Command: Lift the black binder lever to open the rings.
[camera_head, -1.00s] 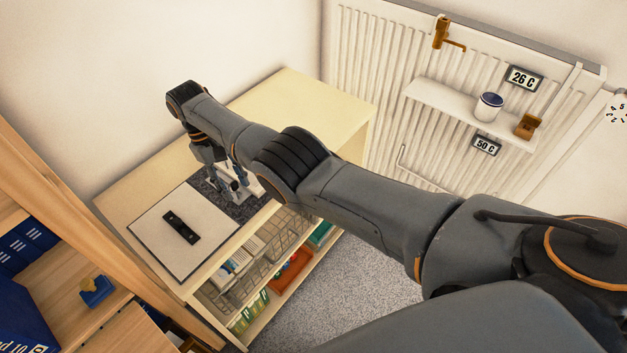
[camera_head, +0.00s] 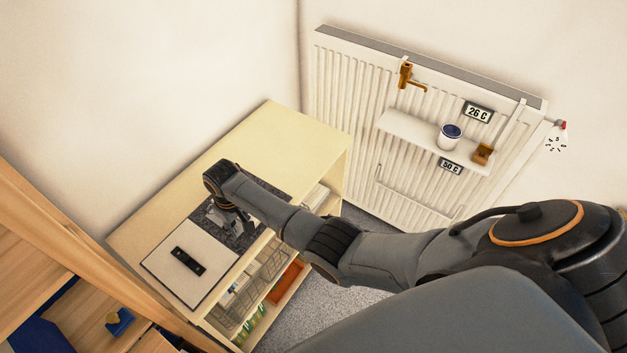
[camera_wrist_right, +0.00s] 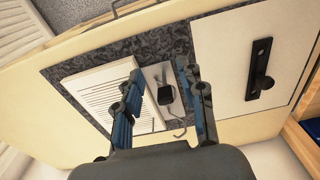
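A black-and-grey marbled binder (camera_wrist_right: 88,62) lies open on a pale cabinet top. The right wrist view shows printed sheets (camera_wrist_right: 98,92) on its left side and a metal mechanism plate (camera_wrist_right: 163,74) with thin curved rings. A small black piece on this plate, apparently the lever (camera_wrist_right: 165,96), shows between my fingers. My right gripper (camera_wrist_right: 160,70) is open and empty, its blue-padded fingers on either side of the plate. In the head view the right gripper (camera_head: 230,222) points down over the binder, and my wrist hides much of it. My left gripper is not in view.
The cabinet top (camera_head: 270,135) is clear behind. Wire baskets (camera_head: 262,265) fill the shelves below. A wooden shelf unit (camera_head: 60,240) stands left, a radiator (camera_head: 345,120) behind right.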

